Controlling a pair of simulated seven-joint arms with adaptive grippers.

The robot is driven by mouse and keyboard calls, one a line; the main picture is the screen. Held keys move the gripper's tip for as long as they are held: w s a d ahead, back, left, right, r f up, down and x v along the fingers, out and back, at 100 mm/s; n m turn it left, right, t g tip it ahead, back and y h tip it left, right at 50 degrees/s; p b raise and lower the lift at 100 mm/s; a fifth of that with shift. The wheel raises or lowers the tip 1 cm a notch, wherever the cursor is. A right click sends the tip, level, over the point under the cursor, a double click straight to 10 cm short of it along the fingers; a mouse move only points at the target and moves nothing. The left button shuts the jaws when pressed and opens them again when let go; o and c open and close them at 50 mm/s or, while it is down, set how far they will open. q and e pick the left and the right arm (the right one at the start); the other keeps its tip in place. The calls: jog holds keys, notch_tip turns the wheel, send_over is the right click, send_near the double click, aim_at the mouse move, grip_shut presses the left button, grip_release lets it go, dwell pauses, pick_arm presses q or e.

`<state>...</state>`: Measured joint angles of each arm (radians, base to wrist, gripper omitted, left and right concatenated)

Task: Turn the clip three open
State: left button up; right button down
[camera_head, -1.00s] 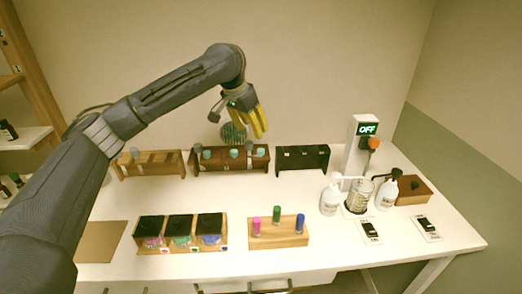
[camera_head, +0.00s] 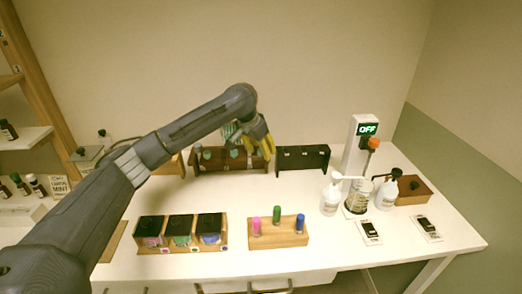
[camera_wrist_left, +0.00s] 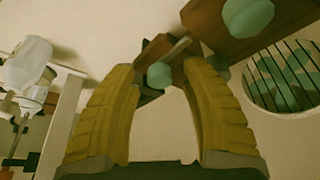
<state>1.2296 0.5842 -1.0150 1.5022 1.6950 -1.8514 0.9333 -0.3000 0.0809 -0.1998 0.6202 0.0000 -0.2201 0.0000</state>
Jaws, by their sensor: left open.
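A dark brown rack (camera_head: 225,167) with several teal discs stands at the back of the table, behind and below my left gripper. My left gripper (camera_head: 264,147) is open and empty, its yellow fingers pointing down at the rack's right end. In the left wrist view, a teal disc (camera_wrist_left: 160,76) and a thin light bar (camera_wrist_left: 178,48) show between the open fingers, at the end of the brown rack (camera_wrist_left: 215,25). I cannot tell whether the fingers touch them. No label tells me which clip is number three. My right gripper is out of view.
A black rack (camera_head: 302,150) stands just right of the brown one. A wire-grilled round container (camera_wrist_left: 288,80) shows in the left wrist view. Dark-topped boxes (camera_head: 181,220) and a wooden block (camera_head: 279,238) with coloured vials stand in front. Pump bottles (camera_head: 331,197) stand at right.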

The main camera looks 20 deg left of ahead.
pick_arm(q)
jog(key=shift+o, duration=0.2)
grip_shut()
dwell(0.4)
